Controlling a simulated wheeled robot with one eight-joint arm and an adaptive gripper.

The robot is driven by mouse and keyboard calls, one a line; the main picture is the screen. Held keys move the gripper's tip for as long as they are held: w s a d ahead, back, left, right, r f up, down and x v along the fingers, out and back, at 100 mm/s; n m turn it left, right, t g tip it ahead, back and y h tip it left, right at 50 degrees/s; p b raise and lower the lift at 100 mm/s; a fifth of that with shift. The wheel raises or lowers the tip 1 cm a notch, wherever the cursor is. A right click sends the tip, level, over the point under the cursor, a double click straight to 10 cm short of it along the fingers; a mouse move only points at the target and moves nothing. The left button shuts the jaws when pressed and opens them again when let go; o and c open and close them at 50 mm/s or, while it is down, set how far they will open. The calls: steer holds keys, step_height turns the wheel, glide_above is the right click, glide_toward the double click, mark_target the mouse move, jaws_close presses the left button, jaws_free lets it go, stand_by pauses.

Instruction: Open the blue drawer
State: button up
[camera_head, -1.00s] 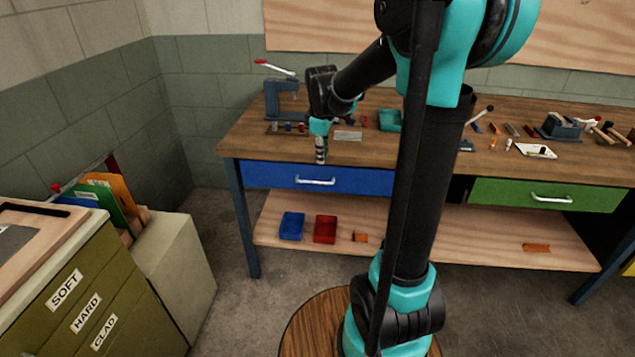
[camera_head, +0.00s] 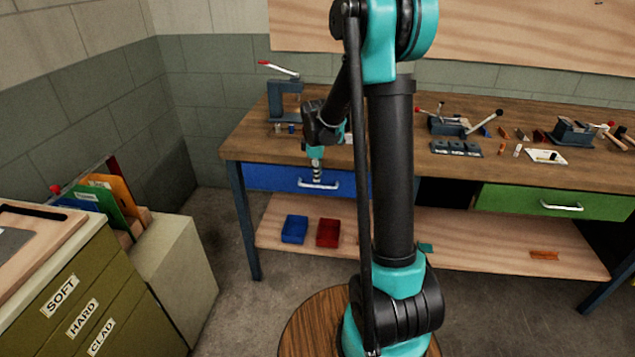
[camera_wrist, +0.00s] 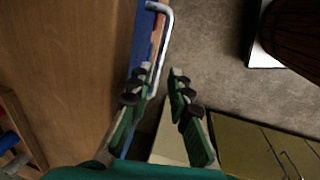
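The blue drawer (camera_head: 270,178) sits under the left part of the wooden workbench and looks shut in the head view. Its silver bar handle (camera_head: 330,186) runs along the middle of its front. My gripper (camera_head: 317,180) points down in front of that handle and hides part of it. In the wrist view the two green fingers of my gripper (camera_wrist: 158,76) stand apart. The handle (camera_wrist: 167,45) reaches down into the space between their tips, beside the blue front (camera_wrist: 139,50). I cannot tell whether either finger touches it.
The wooden benchtop (camera_head: 240,143) lies above the drawer. A green drawer (camera_head: 520,198) is to the right. A blue bin (camera_head: 294,229) and a red bin (camera_head: 328,233) stand on the lower shelf. An olive cabinet (camera_head: 110,300) stands at the left; floor between is clear.

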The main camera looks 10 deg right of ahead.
mark_target(318, 187)
steer(key=shift+w+d+f, duration=0.1)
steer(key=shift+w+f, duration=0.1)
steer(key=shift+f, duration=0.95)
steer(key=shift+w+d+f, duration=0.1)
steer(key=shift+w+f, duration=0.1)
steer(key=shift+f, duration=0.95)
steer(key=shift+c, duration=0.5)
jaws_close()
